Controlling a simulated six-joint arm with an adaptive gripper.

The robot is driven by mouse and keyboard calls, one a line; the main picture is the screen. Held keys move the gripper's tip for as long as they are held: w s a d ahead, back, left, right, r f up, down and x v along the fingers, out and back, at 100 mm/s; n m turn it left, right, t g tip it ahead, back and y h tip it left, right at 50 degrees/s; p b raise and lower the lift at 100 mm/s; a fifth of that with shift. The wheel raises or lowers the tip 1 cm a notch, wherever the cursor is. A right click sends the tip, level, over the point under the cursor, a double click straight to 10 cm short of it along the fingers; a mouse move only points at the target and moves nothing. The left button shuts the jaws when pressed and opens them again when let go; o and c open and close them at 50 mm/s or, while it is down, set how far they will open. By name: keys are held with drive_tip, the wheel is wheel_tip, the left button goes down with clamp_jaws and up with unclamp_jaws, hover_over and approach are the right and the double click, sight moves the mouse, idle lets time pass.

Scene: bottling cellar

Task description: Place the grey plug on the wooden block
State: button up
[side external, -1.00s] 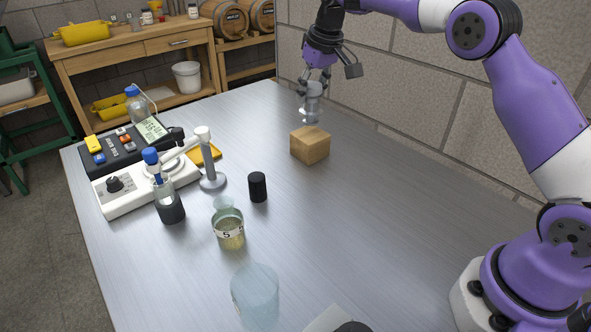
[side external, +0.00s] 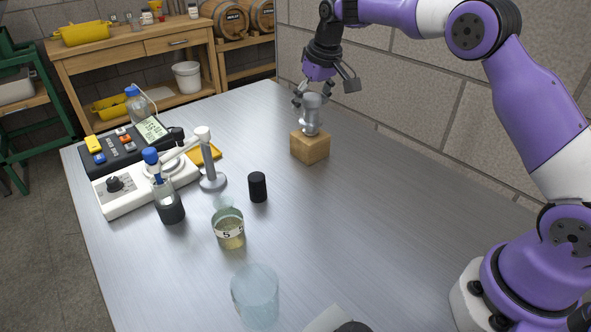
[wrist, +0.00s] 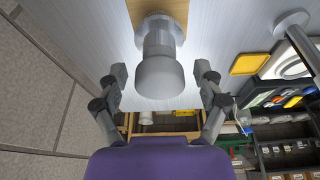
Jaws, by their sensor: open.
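The grey plug (side external: 311,114) stands upright on top of the wooden block (side external: 310,149), its wide base on the block's upper face. In the wrist view the plug (wrist: 160,75) is seen from above its rounded end, with part of the block (wrist: 176,8) beyond it. My gripper (side external: 312,97) is open around the plug's upper end. In the wrist view its fingers (wrist: 160,76) stand one on each side of the plug, with a visible gap on both sides.
A black cylinder (side external: 257,187), a flask of yellowish liquid (side external: 229,231) and a glass beaker (side external: 255,298) stand nearer the camera. A grey stand (side external: 211,176) and a white stirrer (side external: 130,200) are to the left. The steel table right of the block is clear.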

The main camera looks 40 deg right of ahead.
sight(318, 125)
drive_tip(key=s+a+r, duration=0.3)
drive_tip(key=s+r, duration=0.6)
drive_tip(key=r, duration=0.3)
drive_tip(key=s+a+f+t, duration=0.1)
drive_tip(key=s+f, duration=0.2)
drive_tip(key=s, duration=0.6)
drive_tip(key=s+a+f+t, duration=0.1)
drive_tip(key=s+a+f, duration=0.1)
drive_tip(key=s, duration=0.7)
drive_tip(key=shift+s+f+n, duration=0.3)
drive_tip(key=shift+f, duration=0.45)
